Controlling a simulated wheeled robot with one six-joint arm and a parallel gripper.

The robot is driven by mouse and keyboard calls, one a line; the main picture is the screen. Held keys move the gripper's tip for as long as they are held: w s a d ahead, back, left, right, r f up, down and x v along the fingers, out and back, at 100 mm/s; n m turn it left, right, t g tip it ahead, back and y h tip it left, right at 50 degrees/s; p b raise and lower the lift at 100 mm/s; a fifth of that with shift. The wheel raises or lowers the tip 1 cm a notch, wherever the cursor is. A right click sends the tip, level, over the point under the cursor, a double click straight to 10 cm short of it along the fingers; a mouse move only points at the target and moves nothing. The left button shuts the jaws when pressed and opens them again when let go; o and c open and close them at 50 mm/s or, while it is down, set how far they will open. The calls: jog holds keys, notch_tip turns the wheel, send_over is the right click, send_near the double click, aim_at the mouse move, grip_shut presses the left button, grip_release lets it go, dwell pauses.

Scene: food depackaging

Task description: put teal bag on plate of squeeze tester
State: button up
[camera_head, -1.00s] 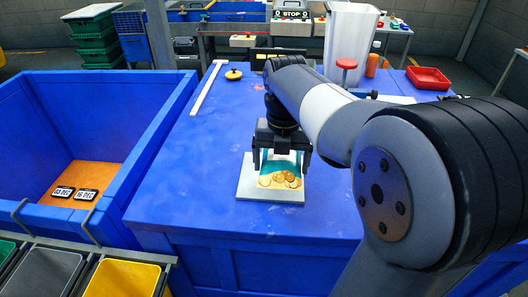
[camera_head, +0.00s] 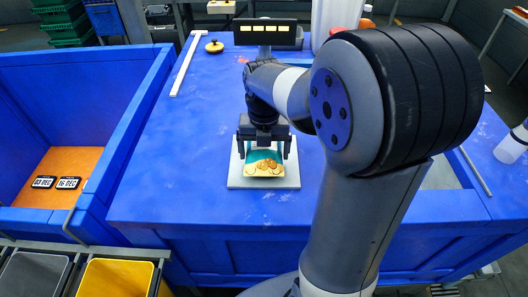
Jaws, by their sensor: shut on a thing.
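The teal bag (camera_head: 265,166) has a teal upper part and a picture of round golden pieces below. It is over the pale square plate (camera_head: 237,180) near the front edge of the blue table. My gripper (camera_head: 265,154) is above the plate, with a finger on each side of the bag, and is shut on it. The bag's top is hidden by the gripper. I cannot tell whether the bag touches the plate. A black display with yellow marks (camera_head: 267,34) stands behind my arm.
A blue bin (camera_head: 75,110) on the left holds an orange floor with two date cards (camera_head: 68,183). A yellow bin (camera_head: 117,278) stands in front. The table left of the plate is clear.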

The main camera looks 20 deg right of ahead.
jog(key=shift+f, duration=0.6)
jog(key=o, duration=0.8)
jog(key=shift+f, duration=0.15)
notch_tip(320, 180, up, 12)
jog(key=shift+r, duration=0.2)
